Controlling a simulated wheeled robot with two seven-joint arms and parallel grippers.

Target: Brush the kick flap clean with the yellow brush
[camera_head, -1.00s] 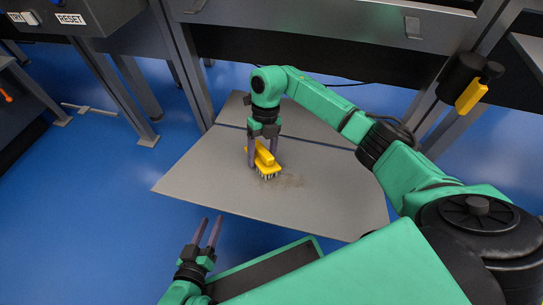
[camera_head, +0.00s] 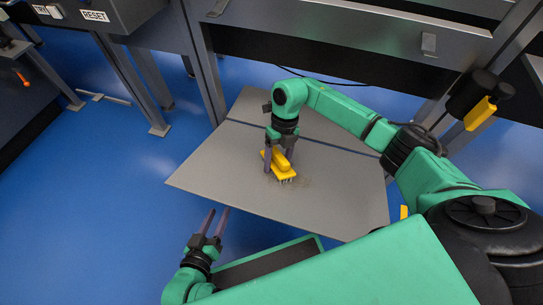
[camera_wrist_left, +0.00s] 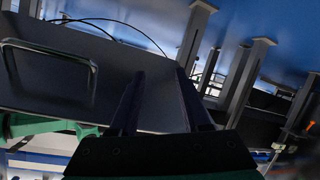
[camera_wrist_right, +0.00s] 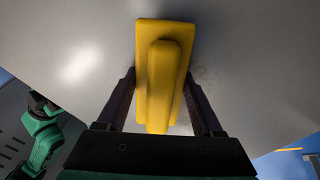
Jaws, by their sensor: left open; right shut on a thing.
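The kick flap (camera_head: 225,170) is a grey sloping panel in the middle of the head view. A faint brown smudge (camera_head: 304,183) shows on it beside the brush. The yellow brush (camera_head: 283,172) stands with its bristles down on the flap, at the left part of the smudge. My right gripper (camera_head: 279,158) is shut on the brush handle from above. In the right wrist view the yellow brush (camera_wrist_right: 164,70) lies between the fingers, and its bristles are hidden. My left gripper (camera_head: 219,209) is open and empty, in front of the flap's near edge.
Grey machine frame posts (camera_head: 203,75) stand behind the flap. A control box with a RESET label (camera_head: 95,16) is at the upper left. A black part with a yellow piece (camera_head: 480,112) hangs at the right. Blue floor (camera_head: 110,190) lies open at the left.

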